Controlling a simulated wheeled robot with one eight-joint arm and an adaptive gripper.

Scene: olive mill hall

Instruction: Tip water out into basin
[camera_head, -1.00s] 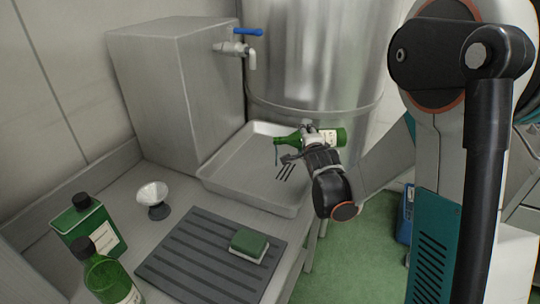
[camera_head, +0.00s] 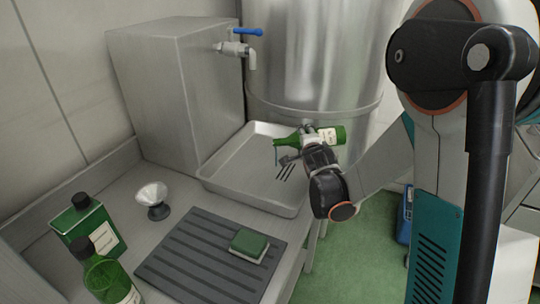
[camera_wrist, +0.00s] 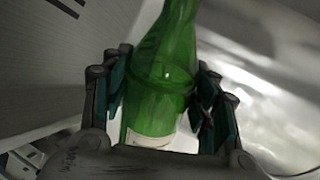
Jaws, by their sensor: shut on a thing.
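My gripper (camera_head: 308,142) is shut on a green glass bottle (camera_head: 333,135) with a white label. The bottle lies about level over the right side of the shallow metal basin (camera_head: 222,172), its neck to the left. A thin dark greenish streak hangs from its mouth down toward the basin. In the wrist view the green bottle (camera_wrist: 158,95) sits between both finger pads, and a liquid line shows inside the glass. The bottle's mouth is out of the wrist view. Part of the bottle's body is hidden by my gripper in the head view.
A blue-handled tap (camera_head: 236,47) juts from a steel box behind the basin. A large steel tank (camera_head: 320,60) rises behind.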

